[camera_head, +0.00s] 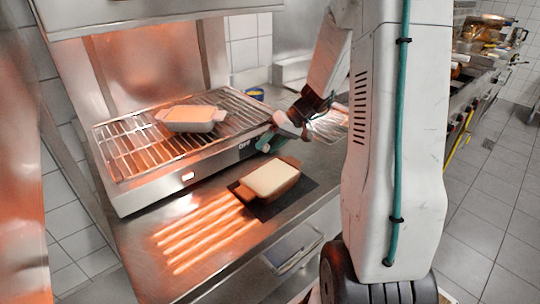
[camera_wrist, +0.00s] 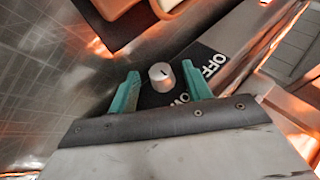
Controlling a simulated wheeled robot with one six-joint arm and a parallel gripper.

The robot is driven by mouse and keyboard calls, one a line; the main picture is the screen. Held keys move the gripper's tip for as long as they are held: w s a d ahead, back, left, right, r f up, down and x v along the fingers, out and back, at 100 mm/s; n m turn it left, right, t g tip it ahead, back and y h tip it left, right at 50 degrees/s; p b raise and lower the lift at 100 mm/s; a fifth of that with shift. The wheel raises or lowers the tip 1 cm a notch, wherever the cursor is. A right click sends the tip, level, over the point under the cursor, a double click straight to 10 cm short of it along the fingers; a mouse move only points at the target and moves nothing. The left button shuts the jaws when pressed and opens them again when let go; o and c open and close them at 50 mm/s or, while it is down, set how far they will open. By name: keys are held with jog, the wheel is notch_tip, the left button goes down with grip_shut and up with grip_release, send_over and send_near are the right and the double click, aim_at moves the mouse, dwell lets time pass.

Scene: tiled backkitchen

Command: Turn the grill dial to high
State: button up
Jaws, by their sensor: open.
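The grill (camera_head: 150,193) stands on the steel counter, with an "OFF" label on its front. The grill dial (camera_wrist: 161,78) is a small light-grey round knob with a short dark mark, in the middle of the wrist view. A black plate with "OFF" (camera_wrist: 212,66) and a partly hidden word ending in "OW" lies around it. My gripper (camera_wrist: 160,70) is open, its green fingers on either side of the dial with a visible gap. Whether either finger touches it I cannot tell. In the head view my gripper (camera_head: 268,141) is at the grill's front right and hides the dial.
A filled baking dish (camera_head: 192,118) sits on the grill's wire rack. Another dish (camera_head: 270,180) stands on a dark mat (camera_head: 305,186) just in front of the grill, close below my gripper. Bare counter (camera_head: 160,262) lies to the left, striped with orange glow.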

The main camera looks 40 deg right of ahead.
jog(key=h, duration=0.2)
jog(key=a+n+h, duration=0.1)
jog(key=h, duration=0.3)
jog(key=shift+a+r, duration=0.15)
jog(key=shift+r, duration=0.1)
jog(key=shift+s+r+h, duration=0.1)
jog(key=shift+r+h, duration=0.2)
jog(key=shift+h, duration=0.1)
jog(key=v, duration=0.7)
jog(key=x, duration=0.7)
jog(key=shift+f, duration=0.3)
jog(key=v, duration=0.8)
jog(key=s+a+r+g, duration=0.1)
jog(key=s+a+r, duration=0.2)
jog(key=s+a, duration=0.4)
jog(key=s+a+r+g, duration=0.1)
jog(key=s+a+r, duration=0.3)
jog(key=s+a, duration=0.4)
jog(key=shift+s+y, duration=0.3)
jog(key=shift+s, duration=1.1)
jog(key=shift+a, duration=0.1)
